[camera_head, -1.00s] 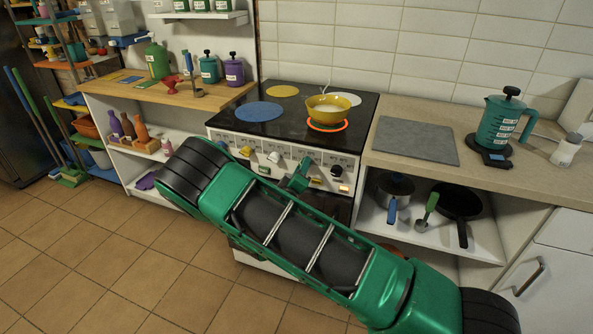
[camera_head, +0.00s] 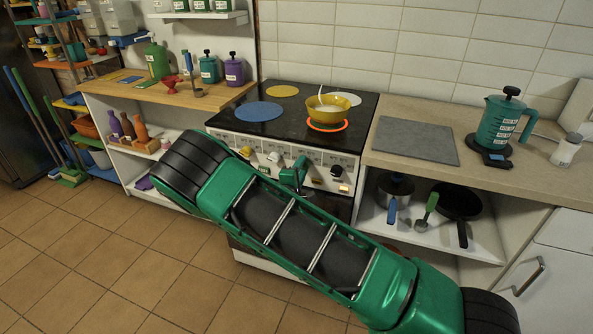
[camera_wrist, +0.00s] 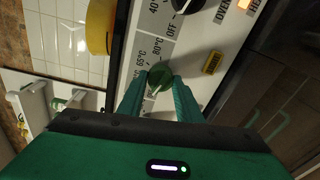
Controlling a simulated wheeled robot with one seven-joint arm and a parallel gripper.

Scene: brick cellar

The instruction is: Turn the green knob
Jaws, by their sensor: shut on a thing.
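The green knob (camera_wrist: 160,78) sits on the white front panel of the stove (camera_head: 322,162), amid temperature marks such as 65°C and 80°C. My gripper (camera_wrist: 160,92) has its two green fingers on either side of the knob and is shut on it. In the head view my gripper (camera_head: 297,172) is at the panel, and the knob itself is hard to tell from the green fingers.
Other knobs line the panel, among them a yellow one (camera_head: 246,152), a white one (camera_head: 273,157) and a black one (camera_head: 336,171). A lit orange lamp (camera_head: 344,188) is at the panel's right end. Worktops flank the stove. My arm crosses the open floor in front.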

